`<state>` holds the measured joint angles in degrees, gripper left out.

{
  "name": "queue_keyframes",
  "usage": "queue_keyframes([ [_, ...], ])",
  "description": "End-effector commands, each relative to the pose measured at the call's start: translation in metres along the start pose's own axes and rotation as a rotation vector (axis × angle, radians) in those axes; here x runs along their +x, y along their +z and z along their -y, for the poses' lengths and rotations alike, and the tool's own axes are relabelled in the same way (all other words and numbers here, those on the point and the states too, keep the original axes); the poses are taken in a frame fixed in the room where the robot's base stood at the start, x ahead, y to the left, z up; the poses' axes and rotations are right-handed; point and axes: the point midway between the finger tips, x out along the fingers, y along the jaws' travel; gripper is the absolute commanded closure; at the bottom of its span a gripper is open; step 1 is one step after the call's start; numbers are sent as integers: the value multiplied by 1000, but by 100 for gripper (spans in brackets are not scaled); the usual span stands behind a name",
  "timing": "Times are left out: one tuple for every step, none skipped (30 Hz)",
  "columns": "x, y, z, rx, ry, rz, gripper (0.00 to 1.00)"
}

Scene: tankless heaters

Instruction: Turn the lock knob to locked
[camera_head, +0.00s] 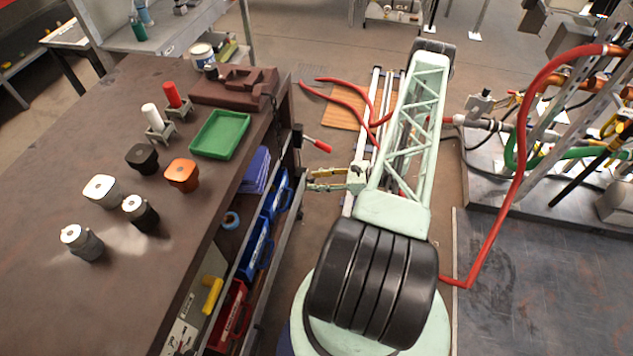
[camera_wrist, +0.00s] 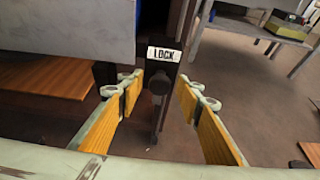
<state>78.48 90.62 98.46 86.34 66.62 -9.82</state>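A black panel with a white label reading "LOCK" (camera_wrist: 164,54) stands upright in the middle of the wrist view. A dark round lock knob (camera_wrist: 159,83) is just below the label, with a narrow dark part hanging under it. My gripper (camera_wrist: 160,90) is open, with its yellow-padded fingers on the left and right of the knob. I see no clear contact, and the remaining depth to the knob is hard to tell. In the head view my gripper (camera_head: 311,180) points left at the side of the workbench. The knob cannot be made out there.
The brown workbench (camera_head: 60,160) carries several knobs and a green tray (camera_head: 221,134). A red-handled lever (camera_head: 318,145) sticks out beside my gripper. Blue bins (camera_head: 256,247) sit on the shelf below. A red hose (camera_head: 519,150) and pipework stand at the right.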

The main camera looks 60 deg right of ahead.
Motion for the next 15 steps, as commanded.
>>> queue_keyframes([
  [1, 0, 0, 0, 0, 0, 67],
  [1, 0, 0, 0, 0, 0, 67],
  [1, 0, 0, 0, 0, 0, 67],
  [1, 0, 0, 0, 0, 0, 67],
  [1, 0, 0, 0, 0, 0, 67],
  [1, 0, 0, 0, 0, 0, 67],
  [1, 0, 0, 0, 0, 0, 67],
  [1, 0, 0, 0, 0, 0, 67],
  [1, 0, 0, 0, 0, 0, 67],
  [1, 0, 0, 0, -1, 0, 70],
  [1, 0, 0, 0, -1, 0, 72],
  [1, 0, 0, 0, -1, 0, 76],
  [1, 0, 0, 0, -1, 0, 79],
  [1, 0, 0, 0, -1, 0, 82],
  [1, 0, 0, 0, -1, 0, 85],
])
